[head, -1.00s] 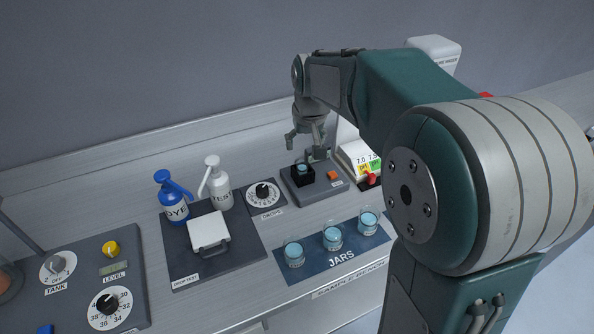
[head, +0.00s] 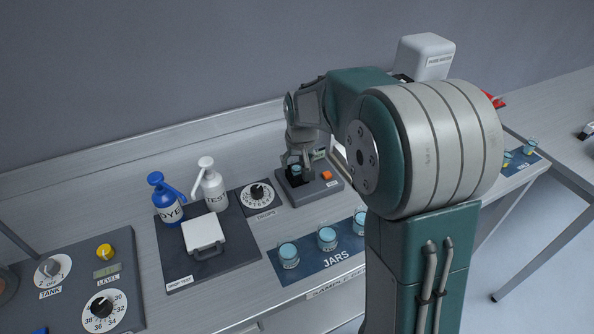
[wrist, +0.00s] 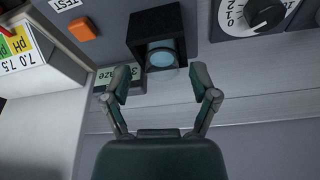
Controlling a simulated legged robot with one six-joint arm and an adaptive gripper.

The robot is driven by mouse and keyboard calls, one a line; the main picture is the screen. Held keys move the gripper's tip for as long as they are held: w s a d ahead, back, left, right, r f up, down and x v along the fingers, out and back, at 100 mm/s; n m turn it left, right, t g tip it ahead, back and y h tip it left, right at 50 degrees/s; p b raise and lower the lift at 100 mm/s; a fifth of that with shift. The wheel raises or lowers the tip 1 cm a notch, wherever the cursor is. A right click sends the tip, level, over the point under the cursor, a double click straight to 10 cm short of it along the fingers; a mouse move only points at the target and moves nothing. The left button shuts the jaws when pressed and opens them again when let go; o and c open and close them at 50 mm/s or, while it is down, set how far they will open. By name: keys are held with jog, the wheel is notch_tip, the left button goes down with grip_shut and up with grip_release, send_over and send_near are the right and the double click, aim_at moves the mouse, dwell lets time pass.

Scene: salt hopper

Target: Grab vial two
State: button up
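A small round vial with pale blue contents (wrist: 161,56) stands in a square black holder (wrist: 143,24) on the grey test unit (head: 318,188). No number is readable on it, so I cannot tell whether it is vial two. My gripper (wrist: 160,76) is open and empty in the wrist view, its two fingertips spread on either side of the vial's near edge. In the head view my gripper (head: 296,160) hangs just above the holder and partly hides the vial. More small vessels with blue contents stand on a dark mat (head: 541,158) at the far right.
Three blue-filled jars (head: 327,238) stand on the JARS mat (head: 311,269) in front. The DYE bottle (head: 167,204), TEST bottle (head: 211,188) and drops dial (head: 257,194) are left of the unit. An orange button (wrist: 83,29) and pH display (wrist: 22,50) are close by.

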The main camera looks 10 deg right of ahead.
grip_shut()
jog(key=shift+a, duration=0.15)
jog(key=shift+r, duration=0.1)
